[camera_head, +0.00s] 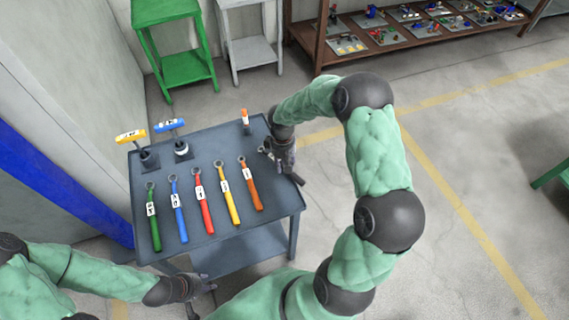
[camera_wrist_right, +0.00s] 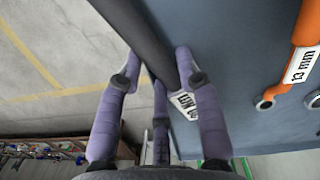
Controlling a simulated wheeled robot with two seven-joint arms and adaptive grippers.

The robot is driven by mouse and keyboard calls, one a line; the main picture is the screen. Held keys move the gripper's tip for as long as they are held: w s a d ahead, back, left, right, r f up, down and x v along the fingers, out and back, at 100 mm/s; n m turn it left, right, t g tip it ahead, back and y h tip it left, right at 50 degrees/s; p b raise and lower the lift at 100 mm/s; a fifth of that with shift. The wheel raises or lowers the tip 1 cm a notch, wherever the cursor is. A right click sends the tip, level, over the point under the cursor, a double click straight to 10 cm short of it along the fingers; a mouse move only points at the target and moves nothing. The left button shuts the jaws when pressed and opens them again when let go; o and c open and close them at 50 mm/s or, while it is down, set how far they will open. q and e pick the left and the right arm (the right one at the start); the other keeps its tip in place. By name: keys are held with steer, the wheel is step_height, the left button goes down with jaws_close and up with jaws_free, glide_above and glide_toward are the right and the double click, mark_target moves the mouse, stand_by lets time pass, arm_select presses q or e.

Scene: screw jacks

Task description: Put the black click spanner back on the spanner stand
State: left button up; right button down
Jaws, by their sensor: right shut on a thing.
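The black click spanner (camera_wrist_right: 146,38) is a dark bar with a white label (camera_wrist_right: 185,104) in the right wrist view. My right gripper (camera_wrist_right: 156,75) is shut around it, with fingers on both sides. In the head view my right gripper (camera_head: 281,152) is at the right edge of the blue-grey table (camera_head: 215,240), and the dark spanner end (camera_head: 296,180) sticks out towards the front. Small dark holders stand at the table's back, but I cannot tell which is the spanner stand. My left gripper (camera_head: 197,289) is open and empty in front of the table.
Several coloured ring spanners lie in a row, including a red one (camera_head: 203,205) and an orange one (camera_head: 250,187). Yellow-topped (camera_head: 130,136) and blue-topped (camera_head: 170,125) tools and an upright orange-tipped piece (camera_head: 246,118) stand at the back. A brown shelf (camera_head: 350,58) is behind.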

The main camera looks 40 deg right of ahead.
mark_target(283, 162)
steer(key=shift+s+a+f, duration=0.15)
steer(key=shift+f, duration=0.25)
steer(key=c, duration=1.1)
jaws_free()
steer(key=shift+o, duration=1.3)
steer(key=shift+f, duration=0.25)
step_height(283, 162, up, 14)
steer(key=w+p, duration=0.1)
steer(key=p, duration=0.3)
steer(key=shift+f+p, duration=0.15)
steer(key=shift+p, duration=0.2)
